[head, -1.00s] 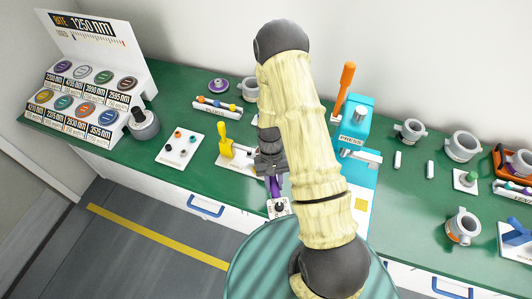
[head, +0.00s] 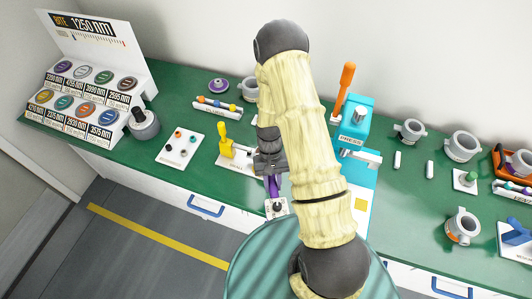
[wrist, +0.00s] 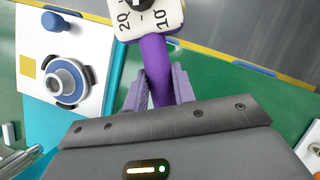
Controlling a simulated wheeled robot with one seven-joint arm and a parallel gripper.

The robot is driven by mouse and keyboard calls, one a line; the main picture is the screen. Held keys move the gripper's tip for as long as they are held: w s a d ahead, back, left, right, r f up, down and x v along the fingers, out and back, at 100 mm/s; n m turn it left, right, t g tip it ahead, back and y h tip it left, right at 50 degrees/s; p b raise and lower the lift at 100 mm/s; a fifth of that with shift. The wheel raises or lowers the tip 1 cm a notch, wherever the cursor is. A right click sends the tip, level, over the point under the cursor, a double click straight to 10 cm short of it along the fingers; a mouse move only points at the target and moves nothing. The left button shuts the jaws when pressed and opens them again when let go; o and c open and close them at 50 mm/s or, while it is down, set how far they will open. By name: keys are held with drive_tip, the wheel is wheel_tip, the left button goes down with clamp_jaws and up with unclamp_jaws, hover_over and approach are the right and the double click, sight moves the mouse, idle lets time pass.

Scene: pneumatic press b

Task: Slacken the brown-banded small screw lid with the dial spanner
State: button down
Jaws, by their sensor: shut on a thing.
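The dial spanner has a purple handle (wrist: 156,65) and a pale square head with a dial (wrist: 143,18) marked 20 and 10. My gripper (wrist: 158,90) is shut on the purple handle in the wrist view. In the head view the dial head (head: 276,207) hangs at the bench's front edge, below my gripper (head: 271,172), partly hidden by my arm. A grey pot with an orange-brown band (head: 462,228) stands at the right of the bench. I cannot pick out a brown-banded small screw lid with certainty.
The teal press (head: 354,122) with an orange lever stands right of my arm. A yellow-handled clamp (head: 225,140) stands left of my gripper. A display of coloured discs (head: 82,95) fills the left end. More grey pots (head: 463,147) stand at the right.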

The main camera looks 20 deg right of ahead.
drive_tip(key=shift+r+p, duration=1.9)
drive_tip(key=shift+r, duration=0.7)
idle(2.3)
drive_tip(key=shift+r+p, duration=1.45)
drive_tip(key=shift+r, duration=0.55)
drive_tip(key=shift+s+a+r+p, duration=0.1)
drive_tip(key=shift+s+r+p, duration=0.3)
drive_tip(key=shift+s, duration=0.45)
drive_tip(key=shift+s+a+r+p, duration=0.1)
drive_tip(key=shift+s+r+p, duration=0.15)
drive_tip(key=shift+s+r, duration=0.45)
drive_tip(key=shift+s+a+r+p, duration=0.1)
drive_tip(key=shift+s+r+p, duration=0.25)
drive_tip(key=shift+s, duration=0.6)
